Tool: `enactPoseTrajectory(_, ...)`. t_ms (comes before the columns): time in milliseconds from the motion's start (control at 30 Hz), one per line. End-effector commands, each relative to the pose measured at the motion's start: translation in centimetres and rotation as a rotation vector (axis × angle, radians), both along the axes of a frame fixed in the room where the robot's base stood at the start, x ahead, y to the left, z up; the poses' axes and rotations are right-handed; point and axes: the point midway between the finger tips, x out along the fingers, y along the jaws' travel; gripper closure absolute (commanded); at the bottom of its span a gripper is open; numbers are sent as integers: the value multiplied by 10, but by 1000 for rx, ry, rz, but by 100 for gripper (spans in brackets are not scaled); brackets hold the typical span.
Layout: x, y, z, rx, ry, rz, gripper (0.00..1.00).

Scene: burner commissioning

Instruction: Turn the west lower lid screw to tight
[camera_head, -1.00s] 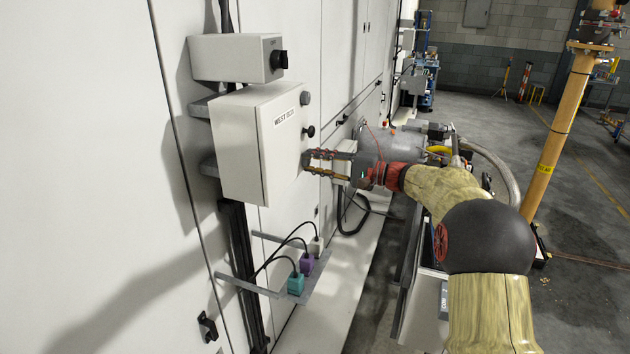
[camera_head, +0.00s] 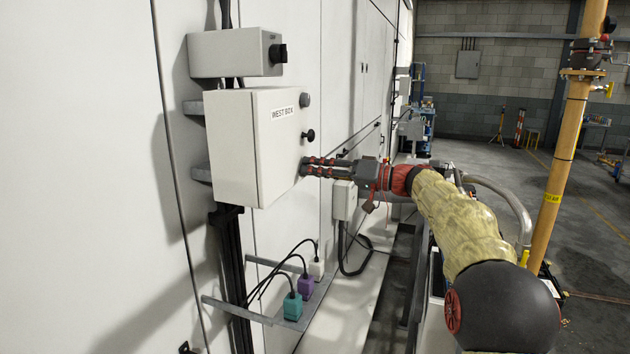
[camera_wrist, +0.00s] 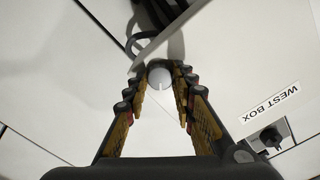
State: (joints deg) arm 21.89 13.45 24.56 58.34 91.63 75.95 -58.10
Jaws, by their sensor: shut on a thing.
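The west box (camera_head: 232,150) is a pale cabinet on the wall, with its lid facing right and a "WEST BOX" label (camera_head: 283,113). Its lower lid screw (camera_wrist: 160,77) shows in the wrist view as a round, light grey head with a slot. My gripper (camera_head: 305,167) reaches the lower part of the lid from the right. In the wrist view, the fingertips of my gripper (camera_wrist: 160,75) are shut on the screw head, one on each side. In the head view the fingers hide the screw.
A black knob (camera_head: 308,135) and a grey round knob (camera_head: 304,99) sit on the lid above my fingers. A switch box (camera_head: 235,54) is mounted above. Below, a bracket carries teal (camera_head: 292,306), purple (camera_head: 305,287) and white (camera_head: 316,268) plugs with black cables.

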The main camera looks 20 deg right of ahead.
Motion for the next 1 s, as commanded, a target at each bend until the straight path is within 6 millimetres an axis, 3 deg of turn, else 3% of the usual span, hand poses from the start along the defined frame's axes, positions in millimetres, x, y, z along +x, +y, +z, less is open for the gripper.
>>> enactPoseTrajectory(500, 0, 0, -2, -269, -367, 2, 100)
enactPoseTrajectory(1000, 0, 0, -2, -396, -541, 2, 100)
